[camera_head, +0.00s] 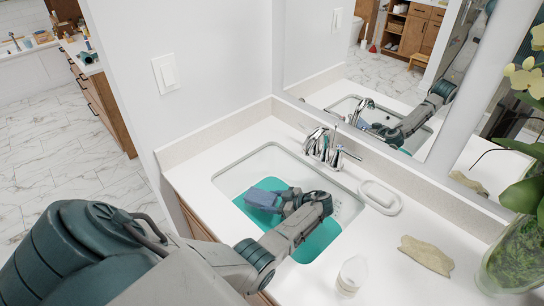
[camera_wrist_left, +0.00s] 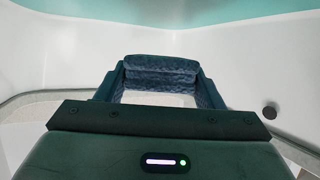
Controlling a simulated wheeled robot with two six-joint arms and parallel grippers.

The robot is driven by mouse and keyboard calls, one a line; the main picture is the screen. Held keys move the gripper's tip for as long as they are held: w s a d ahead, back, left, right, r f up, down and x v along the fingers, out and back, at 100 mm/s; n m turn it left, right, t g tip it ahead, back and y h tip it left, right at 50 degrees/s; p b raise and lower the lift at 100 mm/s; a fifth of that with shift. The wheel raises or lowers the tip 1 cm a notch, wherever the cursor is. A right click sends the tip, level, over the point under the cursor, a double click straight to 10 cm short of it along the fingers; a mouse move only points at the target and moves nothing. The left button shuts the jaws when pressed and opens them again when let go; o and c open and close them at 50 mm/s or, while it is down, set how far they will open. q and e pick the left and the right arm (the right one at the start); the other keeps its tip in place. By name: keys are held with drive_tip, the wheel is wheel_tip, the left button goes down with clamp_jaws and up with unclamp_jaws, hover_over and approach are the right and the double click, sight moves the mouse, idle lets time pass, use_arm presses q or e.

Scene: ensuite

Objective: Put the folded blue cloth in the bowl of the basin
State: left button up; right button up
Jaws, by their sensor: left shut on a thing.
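The folded blue cloth (camera_head: 264,198) is in my left gripper (camera_head: 283,201), over the bowl of the basin (camera_head: 232,181). The gripper is shut on it. In the left wrist view the textured dark blue cloth (camera_wrist_left: 160,68) spans between the two fingers, with the white basin wall around it. I cannot tell whether the cloth touches the bowl's bottom. My arm hides part of the bowl. My right gripper is not in view.
A teal area (camera_head: 318,243) covers part of the bowl. A chrome faucet (camera_head: 324,146) stands behind the basin. A soap dish (camera_head: 380,196), a clear bottle (camera_head: 351,275), a beige stone-like piece (camera_head: 426,254) and a glass vase (camera_head: 515,262) are on the counter to the right.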

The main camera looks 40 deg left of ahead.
use_arm(q)
drive_tip(key=shift+f, duration=0.25)
drive_tip(key=o, duration=1)
drive_tip(key=shift+c, duration=0.2)
drive_tip(key=shift+r, duration=0.35)
drive_tip(key=shift+r+p, duration=0.35)
drive_tip(key=shift+p, duration=0.3)
drive_tip(key=b+v, duration=0.4)
drive_tip(key=v, duration=0.8)
